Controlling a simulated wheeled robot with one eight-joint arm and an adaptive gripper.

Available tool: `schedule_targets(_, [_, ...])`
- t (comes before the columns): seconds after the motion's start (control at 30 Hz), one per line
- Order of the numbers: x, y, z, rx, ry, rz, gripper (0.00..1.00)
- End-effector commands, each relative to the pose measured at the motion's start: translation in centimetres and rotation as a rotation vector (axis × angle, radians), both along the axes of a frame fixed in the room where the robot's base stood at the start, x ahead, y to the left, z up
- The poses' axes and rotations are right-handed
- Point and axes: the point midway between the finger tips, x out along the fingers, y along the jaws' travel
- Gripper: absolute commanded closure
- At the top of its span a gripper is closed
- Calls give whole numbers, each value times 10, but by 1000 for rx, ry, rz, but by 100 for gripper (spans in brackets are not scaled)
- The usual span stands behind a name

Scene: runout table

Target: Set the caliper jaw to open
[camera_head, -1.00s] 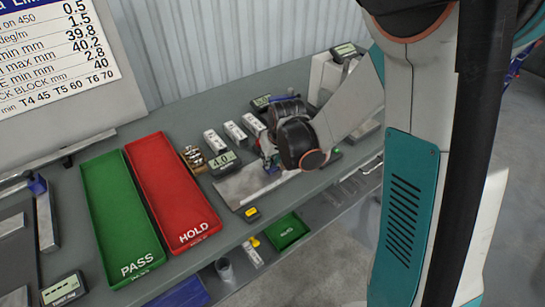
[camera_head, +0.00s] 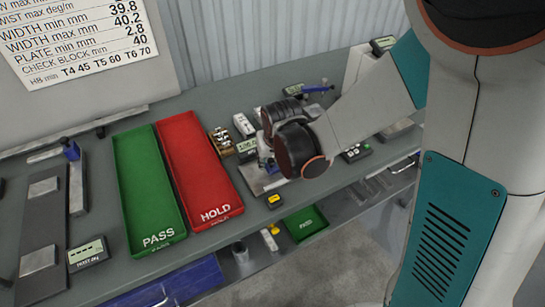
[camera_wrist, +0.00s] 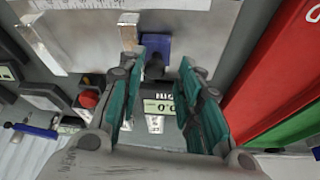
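A blue jaw block (camera_wrist: 155,45) with a dark knob sits at the edge of a bright metal plate (camera_wrist: 80,35) in the wrist view. I take it to be the caliper jaw. My gripper (camera_wrist: 160,62) is open, with its teal-padded fingers on either side of the block and gaps showing. I cannot tell how far the jaw is open. A small readout (camera_wrist: 158,106) lies between the fingers, partly covered by them; it also shows in the head view (camera_head: 246,145). In the head view my wrist hides most of the gripper and jaw.
A red HOLD tray (camera_head: 200,170) and a green PASS tray (camera_head: 150,190) lie left of the gripper. White blocks (camera_head: 243,126) and another gauge with a blue lever (camera_head: 318,88) stand behind. A yellow-black item (camera_head: 273,200) lies near the front edge.

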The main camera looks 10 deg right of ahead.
Motion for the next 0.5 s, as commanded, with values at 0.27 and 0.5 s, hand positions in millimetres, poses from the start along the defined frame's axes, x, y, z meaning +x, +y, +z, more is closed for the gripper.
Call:
schedule_targets(0.27, [0,-1,0,-3,0,-1,60])
schedule_targets(0.5, [-4,-2,10,-3,-1,-1,60])
